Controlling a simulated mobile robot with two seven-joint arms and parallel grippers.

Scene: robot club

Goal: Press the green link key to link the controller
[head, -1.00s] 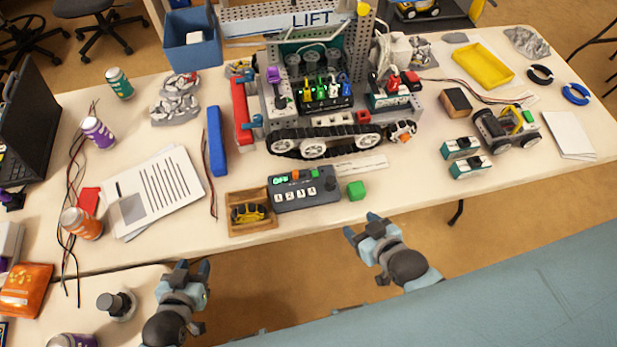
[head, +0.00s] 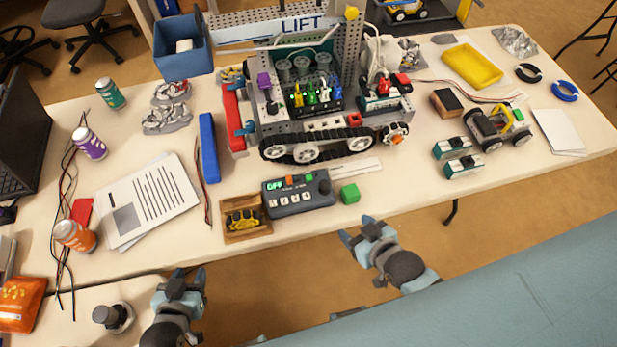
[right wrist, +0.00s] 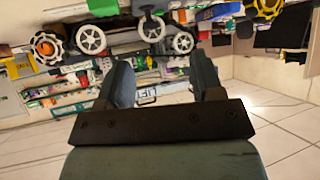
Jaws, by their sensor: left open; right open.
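The dark grey controller (head: 301,202) lies near the table's front edge in the head view. Its small display shows green lit characters that seem to read OFF. Beside the display are an orange key and a small green key (head: 309,178), and a row of white numbered keys sits below. A round dark knob is at its right end. My right gripper (head: 361,229) is open and empty, off the table's front edge, to the lower right of the controller. My left gripper (head: 187,280) is open and empty, lower left of the controller. My right gripper's fingers also show in the right wrist view (right wrist: 165,85).
The tracked LIFT robot (head: 310,140) stands behind. A grey knob-like object (head: 113,316) stands near my left gripper.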

